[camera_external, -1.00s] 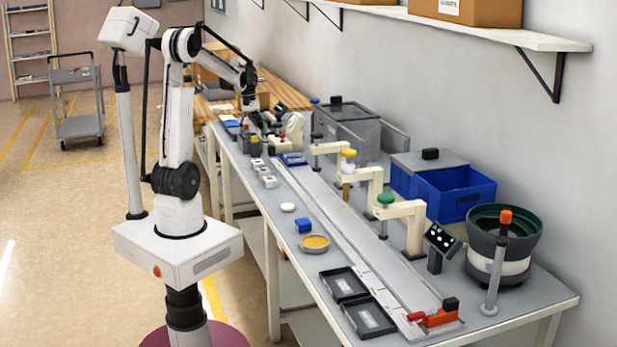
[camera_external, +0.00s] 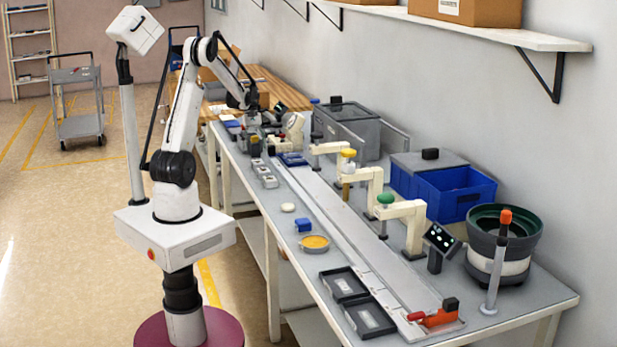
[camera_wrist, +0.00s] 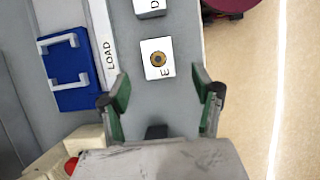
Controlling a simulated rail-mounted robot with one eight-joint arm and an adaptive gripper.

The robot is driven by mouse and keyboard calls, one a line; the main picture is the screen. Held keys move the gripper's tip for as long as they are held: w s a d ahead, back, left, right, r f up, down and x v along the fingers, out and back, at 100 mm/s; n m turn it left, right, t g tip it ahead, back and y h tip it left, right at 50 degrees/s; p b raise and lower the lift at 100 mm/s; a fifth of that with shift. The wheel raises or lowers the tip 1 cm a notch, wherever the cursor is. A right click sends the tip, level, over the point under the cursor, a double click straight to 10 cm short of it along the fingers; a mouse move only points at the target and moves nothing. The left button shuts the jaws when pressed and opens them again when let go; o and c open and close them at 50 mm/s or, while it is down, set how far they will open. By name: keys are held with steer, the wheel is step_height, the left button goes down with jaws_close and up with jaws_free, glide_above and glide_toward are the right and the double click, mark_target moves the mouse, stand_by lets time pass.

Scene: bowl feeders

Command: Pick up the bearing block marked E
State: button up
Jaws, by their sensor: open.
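The bearing block marked E (camera_wrist: 148,65) is a white square block with a bronze round bore in the wrist view. It lies flat on the grey bench, ahead of my gripper (camera_wrist: 163,90). My gripper is open and empty, with its green-padded fingers spread wide. The block lies beyond the fingertips, roughly in line with the gap, and does not appear to be touched. In the external view my gripper (camera_external: 252,128) is over the far part of the bench, and its fingers are hard to make out. Several small white blocks (camera_external: 264,171) lie nearby, their letters unreadable there.
Another block (camera_wrist: 150,9) sits beyond E at the wrist view's top edge. A blue tray with white handles (camera_wrist: 70,92) and a strip labelled LOAD (camera_wrist: 103,35) lie left. The bench edge is to the right. Cream and red equipment (camera_wrist: 62,160) stands at lower left.

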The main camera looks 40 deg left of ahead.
mark_target(258, 162)
steer(key=shift+b+x, duration=0.35)
steer(key=shift+x, duration=3.6)
steer(key=shift+w, duration=0.25)
steer(key=c, duration=1.4)
steer(key=shift+r, duration=0.15)
steer(key=shift+c, duration=0.2)
